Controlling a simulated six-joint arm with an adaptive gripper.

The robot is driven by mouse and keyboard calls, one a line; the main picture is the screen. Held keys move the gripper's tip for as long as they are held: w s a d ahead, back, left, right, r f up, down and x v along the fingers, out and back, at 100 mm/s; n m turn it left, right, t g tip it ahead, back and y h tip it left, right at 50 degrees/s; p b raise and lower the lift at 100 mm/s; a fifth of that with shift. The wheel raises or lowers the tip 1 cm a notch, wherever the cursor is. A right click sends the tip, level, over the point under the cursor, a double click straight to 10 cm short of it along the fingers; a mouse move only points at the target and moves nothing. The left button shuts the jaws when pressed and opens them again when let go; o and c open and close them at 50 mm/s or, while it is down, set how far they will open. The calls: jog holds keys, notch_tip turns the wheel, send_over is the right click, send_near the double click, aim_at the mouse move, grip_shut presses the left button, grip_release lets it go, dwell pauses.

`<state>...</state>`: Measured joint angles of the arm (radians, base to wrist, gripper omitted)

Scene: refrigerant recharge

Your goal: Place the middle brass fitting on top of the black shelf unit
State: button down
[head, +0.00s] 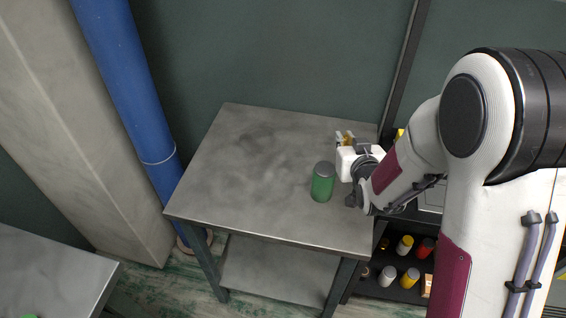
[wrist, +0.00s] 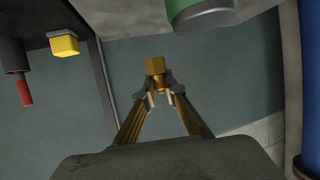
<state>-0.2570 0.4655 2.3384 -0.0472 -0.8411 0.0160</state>
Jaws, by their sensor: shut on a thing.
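A brass fitting with a hexagonal head (wrist: 156,66) is held between the fingertips of my gripper (wrist: 159,94) in the wrist view. The gripper is shut on it. In the head view my gripper (head: 345,138) is over the back right part of the grey metal table (head: 240,170), and the fitting is too small there to make out clearly. The black shelf unit (head: 392,290) stands right of the table. My arm hides much of it, including most of its top. No other brass fitting can be made out.
A green can (head: 322,182) stands on the table close to my gripper; it also shows at the top of the wrist view (wrist: 200,12). Several small bottles, among them a yellow one (head: 409,277), stand on lower shelves. The table's left half is clear.

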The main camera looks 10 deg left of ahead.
jog(key=s+a+f+n+g+y, duration=0.1)
jog(key=a+n+y, duration=0.1)
jog(key=a, duration=0.6)
jog(key=s+a+f+n+g+y, duration=0.1)
jog(key=s+a+n+y, duration=0.1)
jog(key=a, duration=0.6)
jog(key=shift+s+a, duration=0.15)
jog(key=shift+a, duration=0.2)
jog(key=shift+f, duration=0.2)
send_over(278, 179)
jog(key=shift+f, duration=2.85)
jog(key=shift+f, duration=0.1)
jog(key=shift+f, duration=1.95)
jog(key=shift+f, duration=0.15)
